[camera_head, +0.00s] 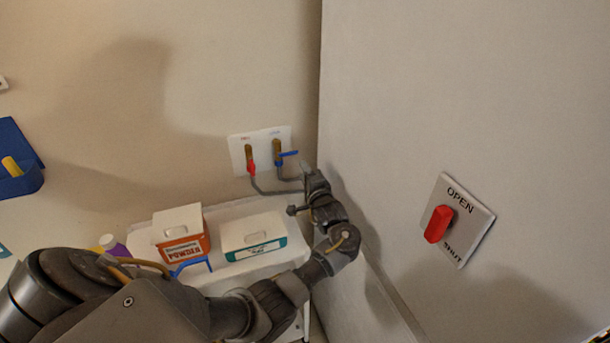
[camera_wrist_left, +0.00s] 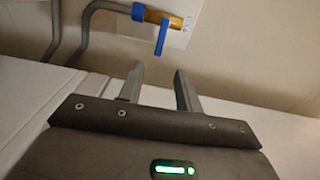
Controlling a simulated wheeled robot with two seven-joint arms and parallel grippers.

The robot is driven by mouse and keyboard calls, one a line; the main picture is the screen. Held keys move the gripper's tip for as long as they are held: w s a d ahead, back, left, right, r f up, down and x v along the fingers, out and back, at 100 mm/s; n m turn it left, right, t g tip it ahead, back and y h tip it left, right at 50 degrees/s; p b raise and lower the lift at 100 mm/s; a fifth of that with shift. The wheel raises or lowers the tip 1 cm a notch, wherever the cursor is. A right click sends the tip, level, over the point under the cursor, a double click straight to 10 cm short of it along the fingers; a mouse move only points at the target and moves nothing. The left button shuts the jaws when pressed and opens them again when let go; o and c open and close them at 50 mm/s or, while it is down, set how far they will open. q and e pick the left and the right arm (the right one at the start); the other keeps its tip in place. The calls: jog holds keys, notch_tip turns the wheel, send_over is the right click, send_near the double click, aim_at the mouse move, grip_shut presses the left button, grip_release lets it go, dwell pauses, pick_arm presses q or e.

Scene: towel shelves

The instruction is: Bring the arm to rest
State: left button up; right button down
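My left arm (camera_head: 265,300) comes in from the lower left in the head view and reaches toward the wall corner. My left gripper (camera_head: 307,178) is near the water taps on the wall plate. In the left wrist view its two fingers (camera_wrist_left: 158,88) stand apart with nothing between them. The blue-handled brass tap (camera_wrist_left: 165,24) is beyond the fingertips and apart from them. The same blue-handled tap (camera_head: 278,151) shows in the head view, beside a red-handled tap (camera_head: 250,160). My right gripper is not in view.
Below the taps is a white surface (camera_head: 225,210) with an orange-and-white powder box (camera_head: 181,236) and a teal-and-white box (camera_head: 252,237). A wall panel to the right carries a red OPEN/SHUT knob (camera_head: 438,224).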

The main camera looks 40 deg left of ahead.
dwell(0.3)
